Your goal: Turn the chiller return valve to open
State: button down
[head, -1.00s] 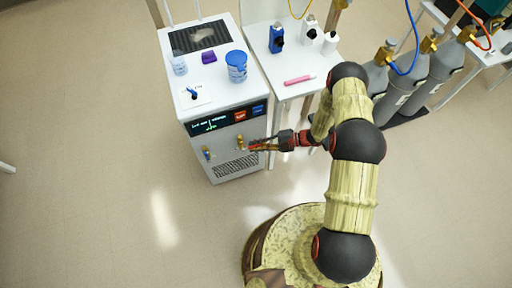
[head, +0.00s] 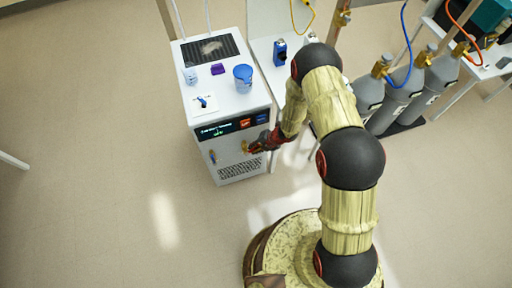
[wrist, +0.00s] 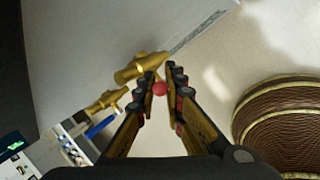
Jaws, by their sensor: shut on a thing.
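The white chiller (head: 222,104) stands at the upper left in the head view, with two small brass valves on its front. My gripper (head: 253,149) is at the right-hand brass valve (head: 246,147). In the wrist view that brass valve (wrist: 141,67) lies just beyond my fingertips (wrist: 160,85). Its red handle end (wrist: 160,88) is between the fingers, which are shut on it. The other valve (wrist: 108,98), with a blue handle (wrist: 100,126), is to the lower left in the wrist view; it also shows in the head view (head: 213,156). I cannot read any valve label.
A blue-lidded jar (head: 243,79), a purple item (head: 218,69) and a small cup (head: 190,77) stand on the chiller. A side table with a blue bottle (head: 280,53) is to its right. Gas cylinders (head: 404,96) stand at the right. The floor left of the chiller is clear.

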jog(key=shift+s+a+r+h+b, duration=0.1)
jog(key=shift+a+r+h+b, duration=0.15)
jog(key=shift+a+h+b, duration=0.25)
jog(key=shift+d+h, duration=0.1)
jog(key=shift+h, duration=0.2)
jog(key=c, duration=2)
grip_release()
jog(key=shift+o, duration=0.6)
jog(key=shift+r, duration=0.15)
jog(key=v, duration=0.7)
jog(key=shift+s+d+r, duration=0.15)
jog(key=shift+s+r, duration=0.05)
jog(key=shift+r, duration=0.1)
